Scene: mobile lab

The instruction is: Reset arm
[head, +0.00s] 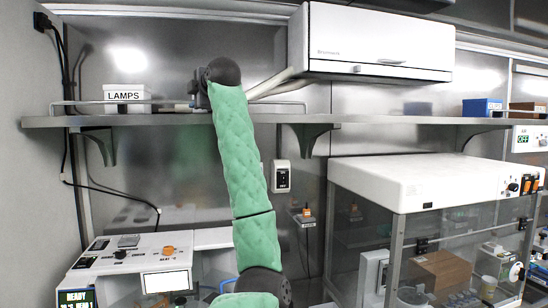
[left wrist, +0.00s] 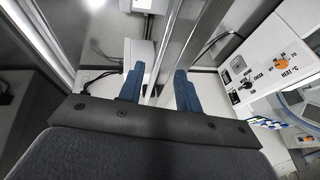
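My left arm, in green padding, rises through the middle of the head view to shelf height. Its left gripper (head: 198,92) is small and mostly hidden there, close to the shelf (head: 350,119). In the left wrist view, the left gripper's two blue fingers (left wrist: 159,88) stand apart with nothing held between them. A metal shelf edge (left wrist: 178,45) runs across the picture behind the gap; I cannot tell whether the fingers touch it. My right gripper is in neither view.
A white box marked LAMPS (head: 124,97) stands on the shelf left of my arm. A white wall cabinet (head: 380,45) hangs to the right. Below are a white heater unit (head: 135,250) and a glass-sided cabinet (head: 420,185). A blue box (head: 481,107) sits on the right shelf.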

